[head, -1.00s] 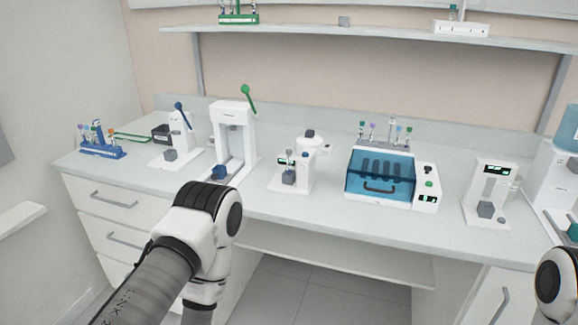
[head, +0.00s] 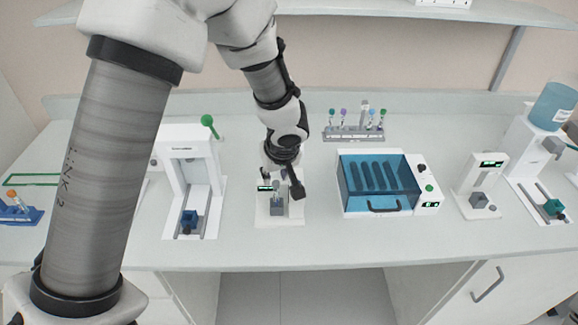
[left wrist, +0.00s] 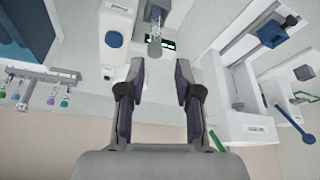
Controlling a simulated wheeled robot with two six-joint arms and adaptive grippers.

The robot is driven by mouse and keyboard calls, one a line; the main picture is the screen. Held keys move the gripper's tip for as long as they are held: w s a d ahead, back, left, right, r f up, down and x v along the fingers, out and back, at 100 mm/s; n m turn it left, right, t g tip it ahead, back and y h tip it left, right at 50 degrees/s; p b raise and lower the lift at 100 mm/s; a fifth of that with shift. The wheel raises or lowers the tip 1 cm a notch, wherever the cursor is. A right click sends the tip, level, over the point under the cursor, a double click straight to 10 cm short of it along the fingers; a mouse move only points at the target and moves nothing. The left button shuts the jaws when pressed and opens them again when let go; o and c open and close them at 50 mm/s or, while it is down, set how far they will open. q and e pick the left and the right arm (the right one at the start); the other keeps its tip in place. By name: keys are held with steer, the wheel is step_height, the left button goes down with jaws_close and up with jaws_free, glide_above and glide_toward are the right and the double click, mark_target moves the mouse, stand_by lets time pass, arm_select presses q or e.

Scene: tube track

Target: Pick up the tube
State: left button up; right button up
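A small clear tube (left wrist: 154,46) shows in the left wrist view, upright or nearly so at a small white device. In the head view, the white device (head: 268,215) with a grey block and a small display stands at the middle of the bench, and my gripper partly hides the tube there. My left gripper (head: 282,182) reaches down over this device from behind. In the left wrist view my left gripper (left wrist: 160,84) is open and empty, and the tube lies just beyond the gap between its fingers. My right gripper is not in view.
A rack (head: 350,134) with several colour-capped tubes stands behind. A blue-lidded box (head: 375,184) is to the right, and a white press-like device (head: 190,150) with a green-knobbed lever is to the left. The bench front between them is clear.

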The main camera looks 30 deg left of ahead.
mark_target(276, 183)
arm_select(q)
steer(key=f, duration=0.1)
steer(key=w+f, duration=0.1)
steer(key=f, duration=0.1)
steer(key=shift+w+d+p, duration=0.1)
steer(key=shift+w+p, duration=0.2)
steer(key=x, duration=0.2)
steer(key=shift+s+a+f+p, duration=0.1)
steer(key=shift+a+f+p, duration=0.15)
steer(key=shift+f+p, duration=0.1)
steer(key=shift+s+a+f, duration=0.1)
steer(key=shift+s+f, duration=0.1)
steer(key=shift+f, duration=0.05)
steer(key=shift+w+a+f, duration=0.2)
steer(key=shift+w+f, duration=0.05)
steer(key=shift+f, duration=0.1)
steer(key=shift+w+a, duration=0.2)
steer(key=shift+a, duration=0.05)
steer(key=c, duration=0.3)
steer(key=shift+s+d+r, duration=0.15)
steer(key=shift+s+r, duration=0.05)
steer(key=shift+c, duration=1.6)
